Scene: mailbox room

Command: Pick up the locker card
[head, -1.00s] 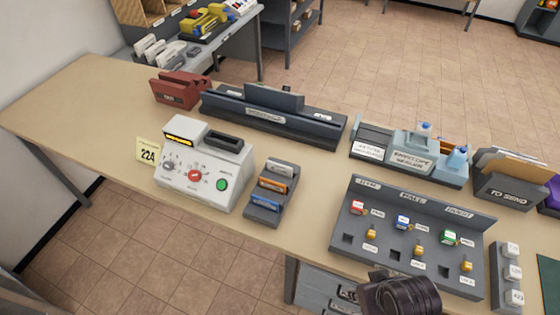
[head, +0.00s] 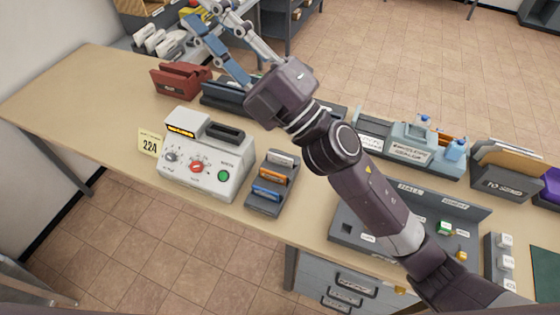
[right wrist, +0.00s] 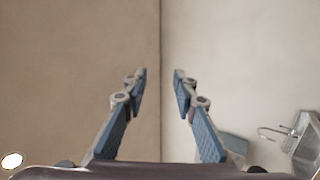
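A small dark grey stepped rack (head: 263,207) on the desk holds a white card (head: 281,158), an orange card (head: 271,176) and a blue card (head: 267,192). Their print is too small to read, so I cannot tell which is the locker card. My right gripper (head: 205,14) is at the top of the head view, raised above the back of the desk, up and left of the rack. Its two blue-padded fingers are apart and empty in the right wrist view (right wrist: 160,75). My left gripper is not in view.
A white machine (head: 205,175) with dials and a yellow 224 tag (head: 149,142) stands left of the rack. A red holder (head: 180,80) stands behind it. My right arm covers part of the key board (head: 350,232) and the dark long tray (head: 222,93). The desk's left end is clear.

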